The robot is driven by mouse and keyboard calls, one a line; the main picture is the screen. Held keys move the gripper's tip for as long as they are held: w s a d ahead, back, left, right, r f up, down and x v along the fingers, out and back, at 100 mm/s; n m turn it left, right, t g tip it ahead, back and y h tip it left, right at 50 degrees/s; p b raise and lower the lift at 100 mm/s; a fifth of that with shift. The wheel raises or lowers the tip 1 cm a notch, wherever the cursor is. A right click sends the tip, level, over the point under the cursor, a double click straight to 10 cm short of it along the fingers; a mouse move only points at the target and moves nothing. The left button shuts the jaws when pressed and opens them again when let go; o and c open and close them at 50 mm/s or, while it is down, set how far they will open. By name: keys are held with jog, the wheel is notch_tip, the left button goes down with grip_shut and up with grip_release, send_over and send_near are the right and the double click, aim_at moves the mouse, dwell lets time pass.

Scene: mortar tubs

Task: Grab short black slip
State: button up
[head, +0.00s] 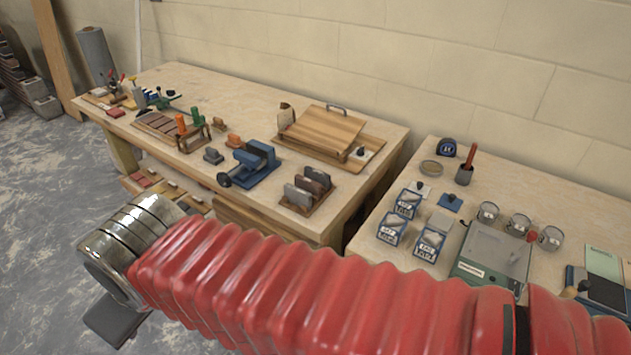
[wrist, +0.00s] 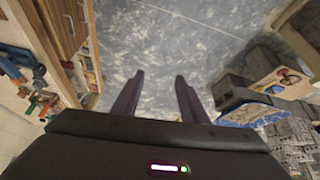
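I cannot tell for sure which piece is the short black slip. A small wooden rack (head: 292,208) near the front right of the left bench holds several upright slabs, some grey, one brown and one dark (head: 317,178). A small dark grey block (head: 213,156) lies farther left on the same bench. My gripper (wrist: 155,82) is open and empty in the wrist view, its two dark fingers apart over bare grey floor. In the head view my arm crosses the foreground, and the gripper's tips are mostly hidden below the wrist at lower left.
A blue vise-like tool (head: 252,163) stands left of the rack. A wooden board with a handle (head: 322,130) lies behind it. A gap separates this bench from the right bench (head: 390,262), which holds several jars and a green box (head: 492,255).

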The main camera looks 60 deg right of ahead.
aim_at(317, 178)
jog(key=o, duration=0.8)
jog(key=d+h, duration=0.1)
jog(key=d, duration=0.2)
jog(key=w+d+f+n+g+h, duration=0.1)
jog(key=d, duration=0.3)
jog(key=w+d+f+n+g+h, duration=0.1)
jog(key=d, duration=0.3)
jog(key=shift+f, duration=0.2)
jog(key=shift+c, duration=0.2)
jog(key=o, duration=0.6)
jog(key=d+f+n+g+h, duration=0.2)
jog(key=d+n+h, duration=0.2)
jog(key=d, duration=1)
jog(key=shift+w+d+g+h, duration=0.3)
jog(key=shift+w+g, duration=0.05)
jog(key=shift+g, duration=0.05)
jog(key=d+f+n+g+h, duration=0.1)
jog(key=d+n, duration=0.4)
jog(key=d, duration=0.6)
jog(key=d+f+n+g+h, duration=0.1)
jog(key=d+f+n+h, duration=0.2)
jog(key=d, duration=0.7)
notch_tip(317, 178, down, 2)
jog(key=shift+s+d+f+n+g, duration=0.1)
jog(key=shift+s+d+n+g, duration=0.25)
jog(key=shift+n, duration=0.75)
jog(key=shift+d, duration=0.15)
